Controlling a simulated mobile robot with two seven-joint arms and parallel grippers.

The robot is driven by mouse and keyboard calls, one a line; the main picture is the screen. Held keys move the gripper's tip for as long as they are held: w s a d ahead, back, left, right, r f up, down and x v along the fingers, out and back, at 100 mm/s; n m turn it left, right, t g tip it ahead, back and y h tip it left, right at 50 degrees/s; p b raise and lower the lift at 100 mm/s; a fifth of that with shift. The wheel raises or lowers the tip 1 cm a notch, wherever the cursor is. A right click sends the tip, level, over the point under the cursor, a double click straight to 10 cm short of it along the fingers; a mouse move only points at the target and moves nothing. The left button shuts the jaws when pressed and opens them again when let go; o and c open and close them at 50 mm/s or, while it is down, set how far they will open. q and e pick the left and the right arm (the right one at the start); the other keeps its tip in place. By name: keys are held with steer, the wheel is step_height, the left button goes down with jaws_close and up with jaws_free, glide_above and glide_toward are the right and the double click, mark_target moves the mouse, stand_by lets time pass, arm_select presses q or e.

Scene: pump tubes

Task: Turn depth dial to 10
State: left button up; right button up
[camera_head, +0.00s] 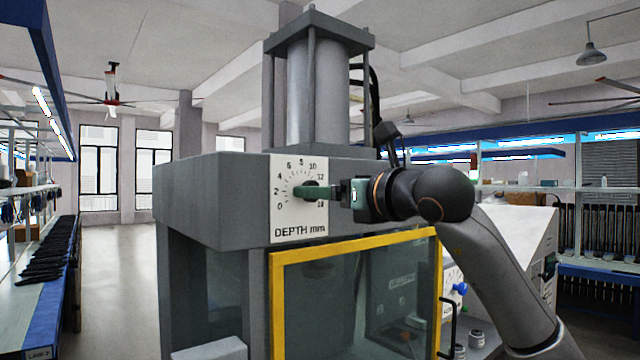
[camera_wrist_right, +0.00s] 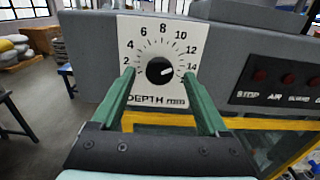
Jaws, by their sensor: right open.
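The depth dial is a black round knob (camera_wrist_right: 160,70) on a white scale plate (camera_wrist_right: 150,27) marked "DEPTH mm". In the right wrist view its white pointer mark points right and slightly up, toward about 14. The 10 mark is at the upper right of the scale. My right gripper (camera_wrist_right: 160,76) is open, its green fingers left and right of the knob, with visible gaps. In the head view the right gripper (camera_head: 312,191) is in front of the plate (camera_head: 284,226) and hides much of the knob. My left gripper is not in view.
The plate is on a grey press housing (camera_head: 215,200) with a cylinder (camera_head: 318,90) above. A yellow-framed clear guard (camera_head: 350,247) is just below the dial. A dark button panel (camera_wrist_right: 275,85) sits right of the plate. Shelves stand at both sides.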

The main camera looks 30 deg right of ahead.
steer(key=shift+w, duration=0.65)
jaws_close()
